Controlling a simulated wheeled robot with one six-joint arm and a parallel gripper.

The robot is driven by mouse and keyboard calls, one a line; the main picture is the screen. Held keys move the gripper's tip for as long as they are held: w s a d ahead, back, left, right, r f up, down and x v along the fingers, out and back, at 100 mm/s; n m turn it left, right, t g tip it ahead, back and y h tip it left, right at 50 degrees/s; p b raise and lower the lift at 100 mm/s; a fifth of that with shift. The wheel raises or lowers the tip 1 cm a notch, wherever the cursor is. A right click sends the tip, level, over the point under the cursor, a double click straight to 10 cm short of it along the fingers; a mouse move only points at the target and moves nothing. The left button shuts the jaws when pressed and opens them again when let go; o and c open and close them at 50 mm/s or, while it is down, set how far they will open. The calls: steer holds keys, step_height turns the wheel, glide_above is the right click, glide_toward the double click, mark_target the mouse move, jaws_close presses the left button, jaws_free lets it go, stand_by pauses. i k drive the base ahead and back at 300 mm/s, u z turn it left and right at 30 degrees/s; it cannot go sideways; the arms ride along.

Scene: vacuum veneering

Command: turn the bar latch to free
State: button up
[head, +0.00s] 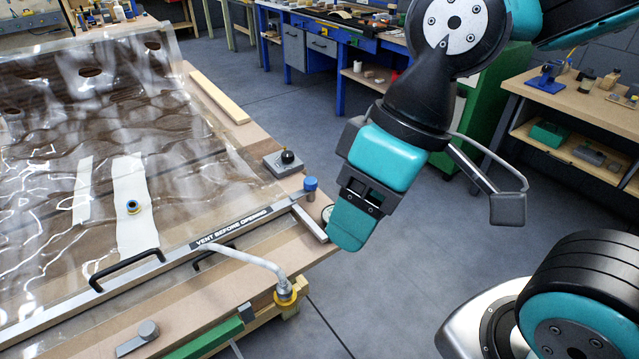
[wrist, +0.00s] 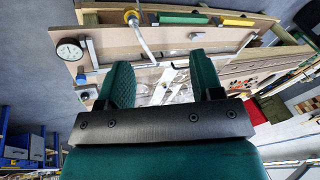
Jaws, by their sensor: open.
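A small grey turn latch (head: 140,338) with a round hub and a short flat lever lies on the wooden front edge, below the long metal bar (head: 180,260) marked "VENT BEFORE OPENING". Its lever points left and toward the viewer. I take this to be the bar latch, but cannot tell for sure. My gripper (head: 350,228) hangs beyond the table's right corner, well right of the latch and touching nothing. In the wrist view my gripper (wrist: 163,76) has its two teal fingers apart and empty.
A round gauge (wrist: 70,50) sits at the table corner beside my gripper. A white hose (head: 245,258) with a yellow fitting crosses the front edge between gripper and latch. A blue knob (head: 310,184) and a black ball lever (head: 288,157) stand nearby.

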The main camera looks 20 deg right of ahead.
mark_target(310, 185)
steer(key=u, duration=0.05)
steer(key=k, duration=0.5)
steer(key=u, duration=1.3)
steer(key=i, duration=1.2)
steer(key=z, duration=1.55)
